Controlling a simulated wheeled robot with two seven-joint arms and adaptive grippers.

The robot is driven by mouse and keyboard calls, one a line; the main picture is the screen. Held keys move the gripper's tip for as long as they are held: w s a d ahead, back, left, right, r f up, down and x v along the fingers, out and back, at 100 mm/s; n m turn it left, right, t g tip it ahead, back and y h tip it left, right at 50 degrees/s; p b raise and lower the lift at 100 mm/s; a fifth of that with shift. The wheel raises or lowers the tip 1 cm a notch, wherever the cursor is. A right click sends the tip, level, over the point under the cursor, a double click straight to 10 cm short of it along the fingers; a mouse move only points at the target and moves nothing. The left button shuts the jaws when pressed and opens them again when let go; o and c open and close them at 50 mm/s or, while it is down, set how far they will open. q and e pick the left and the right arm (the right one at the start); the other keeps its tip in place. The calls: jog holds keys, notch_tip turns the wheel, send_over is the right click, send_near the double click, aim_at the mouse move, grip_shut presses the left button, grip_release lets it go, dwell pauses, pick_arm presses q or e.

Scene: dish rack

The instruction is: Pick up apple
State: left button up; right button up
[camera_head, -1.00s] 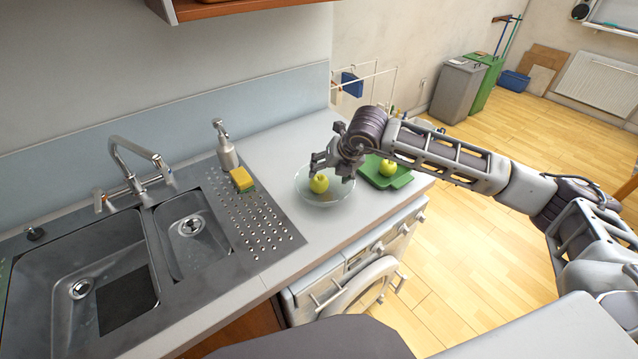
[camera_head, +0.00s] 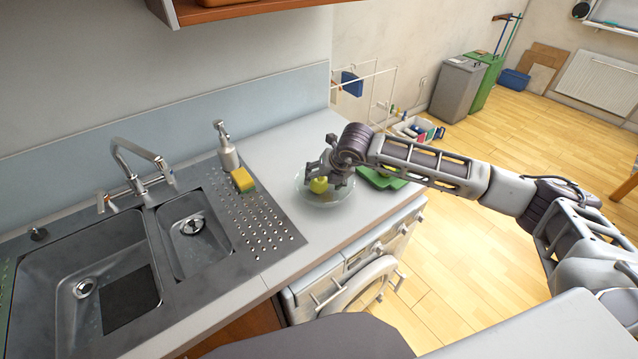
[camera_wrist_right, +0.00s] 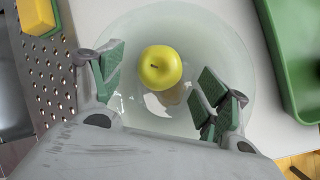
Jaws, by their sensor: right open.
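A yellow-green apple (camera_head: 319,185) sits in a clear glass bowl (camera_head: 327,201) on the counter. In the right wrist view the apple (camera_wrist_right: 160,67) lies in the bowl (camera_wrist_right: 222,48), ahead of and between the two green-padded fingers. My right gripper (camera_head: 328,178) is open over the bowl, and its fingers (camera_wrist_right: 158,82) stand apart with nothing held. In the head view the gripper covers part of the apple. I cannot tell whether the fingers reach down to the apple's height. My left gripper is not in view.
A green tray (camera_head: 378,180) stands right of the bowl, partly behind my arm. A yellow sponge (camera_head: 243,179) and a soap dispenser (camera_head: 227,150) are left of it by the sink (camera_head: 85,268). Bare counter (camera_head: 283,147) lies behind the bowl.

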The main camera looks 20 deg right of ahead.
jog(key=shift+x, duration=0.85)
jog(key=shift+w+f, duration=0.2)
jog(key=shift+f, duration=0.15)
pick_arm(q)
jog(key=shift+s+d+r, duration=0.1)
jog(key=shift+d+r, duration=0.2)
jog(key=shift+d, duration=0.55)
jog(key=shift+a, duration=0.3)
pick_arm(e)
jog(key=shift+c, duration=0.7)
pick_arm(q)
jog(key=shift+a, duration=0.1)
pick_arm(e)
jog(key=c, duration=1)
